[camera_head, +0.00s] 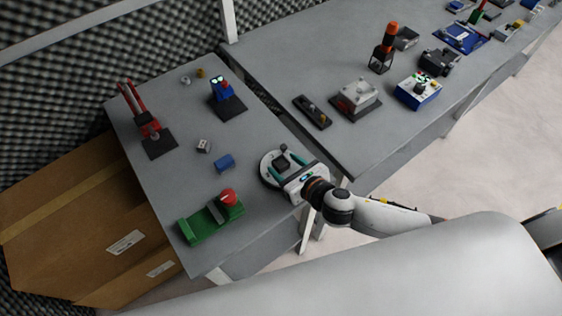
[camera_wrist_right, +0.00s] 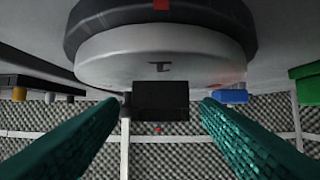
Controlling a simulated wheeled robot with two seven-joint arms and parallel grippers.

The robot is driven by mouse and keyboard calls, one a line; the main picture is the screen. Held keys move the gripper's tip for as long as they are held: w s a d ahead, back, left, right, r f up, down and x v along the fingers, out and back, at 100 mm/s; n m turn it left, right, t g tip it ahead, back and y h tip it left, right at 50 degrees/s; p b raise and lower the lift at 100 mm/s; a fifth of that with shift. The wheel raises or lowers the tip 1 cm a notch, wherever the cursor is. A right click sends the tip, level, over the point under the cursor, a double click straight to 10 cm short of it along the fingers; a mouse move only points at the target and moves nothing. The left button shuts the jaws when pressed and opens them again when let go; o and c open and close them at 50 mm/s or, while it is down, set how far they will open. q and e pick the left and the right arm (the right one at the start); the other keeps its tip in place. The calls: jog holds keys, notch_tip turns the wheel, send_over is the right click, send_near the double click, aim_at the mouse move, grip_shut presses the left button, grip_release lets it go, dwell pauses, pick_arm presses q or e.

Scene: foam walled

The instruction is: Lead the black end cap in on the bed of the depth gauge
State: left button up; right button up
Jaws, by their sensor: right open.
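The black end cap (camera_wrist_right: 160,100) appears to be the small dark block on a round pale turntable (camera_wrist_right: 160,55) with a dark rim; the wrist picture looks upside down. In the head view the dark block (camera_head: 282,162) is on the disc (camera_head: 267,175). My right gripper (camera_head: 281,161) is open, its teal fingers on either side of the block with gaps showing in the wrist view (camera_wrist_right: 160,106). A green fixture with a red knob (camera_head: 205,222), at the table's front left, may be the depth gauge; I cannot be sure. My left gripper is not in view.
A blue block (camera_head: 224,162) and a small grey cube (camera_head: 203,146) lie between the turntable and the back-left red-armed device (camera_head: 148,127). A blue device (camera_head: 226,98) stands behind. A second table (camera_head: 340,150) with several devices adjoins at right. Cardboard boxes (camera_head: 90,215) stand left.

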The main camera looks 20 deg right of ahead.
jog(key=shift+w+a+f, duration=0.15)
jog(key=shift+w+f, duration=0.05)
jog(key=shift+w, duration=0.2)
